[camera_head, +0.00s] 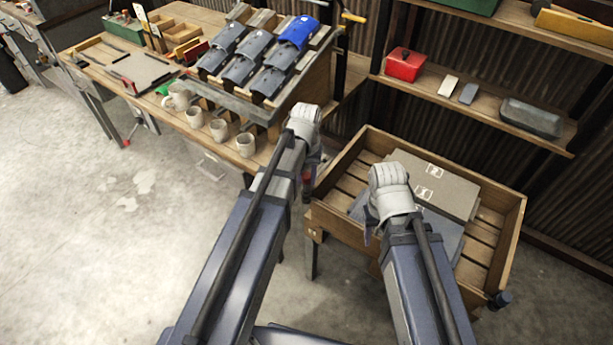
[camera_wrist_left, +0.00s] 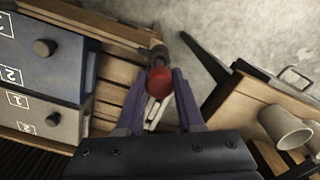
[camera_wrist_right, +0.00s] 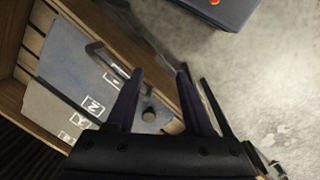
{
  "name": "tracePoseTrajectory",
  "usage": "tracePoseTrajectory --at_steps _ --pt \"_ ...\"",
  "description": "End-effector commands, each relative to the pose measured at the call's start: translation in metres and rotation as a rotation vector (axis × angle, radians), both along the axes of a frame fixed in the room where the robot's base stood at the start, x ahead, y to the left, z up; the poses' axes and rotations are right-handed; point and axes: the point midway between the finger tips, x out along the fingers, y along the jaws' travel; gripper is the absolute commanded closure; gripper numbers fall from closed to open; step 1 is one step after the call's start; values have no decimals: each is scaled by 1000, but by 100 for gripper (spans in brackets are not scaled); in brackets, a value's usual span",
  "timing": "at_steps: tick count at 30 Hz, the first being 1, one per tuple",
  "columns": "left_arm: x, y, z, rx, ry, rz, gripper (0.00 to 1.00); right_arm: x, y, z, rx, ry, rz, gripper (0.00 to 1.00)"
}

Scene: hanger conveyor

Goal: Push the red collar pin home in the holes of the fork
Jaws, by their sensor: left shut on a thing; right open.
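The red collar pin (camera_wrist_left: 159,80) shows as a round red head between the fingers of my left gripper (camera_wrist_left: 160,76) in the left wrist view. That gripper is shut on it. A dark rounded part (camera_wrist_left: 160,54) stands just beyond the red head by the crate's edge; I cannot tell whether it is the fork, or how far in the pin sits. In the head view the left gripper (camera_head: 308,178) hangs beside the crate's left corner, with a bit of red at its tip. My right gripper (camera_wrist_right: 157,73) is open and empty over the crate; it also shows in the head view (camera_head: 369,236).
The wooden crate (camera_head: 516,222) holds grey and blue boxes with number labels. A workbench (camera_head: 95,75) with mugs (camera_head: 219,130) and a sloped rack (camera_head: 245,60) stands at the left. A shelf (camera_head: 470,105) runs behind the crate.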

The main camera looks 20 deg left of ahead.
Motion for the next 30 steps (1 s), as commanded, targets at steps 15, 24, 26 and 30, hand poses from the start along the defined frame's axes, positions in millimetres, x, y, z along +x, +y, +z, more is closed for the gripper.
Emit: tracePoseTrajectory --at_steps 15,24,26,30 --pt "0 0 -5 0 0 0 100 0 0 -5 0 0 0 48" --pt "0 0 -9 0 0 0 100 0 0 -9 0 0 0 48" --pt "0 0 -10 0 0 0 100 0 0 -10 0 0 0 48" --pt "0 0 -12 0 0 0 100 0 0 -12 0 0 0 48"
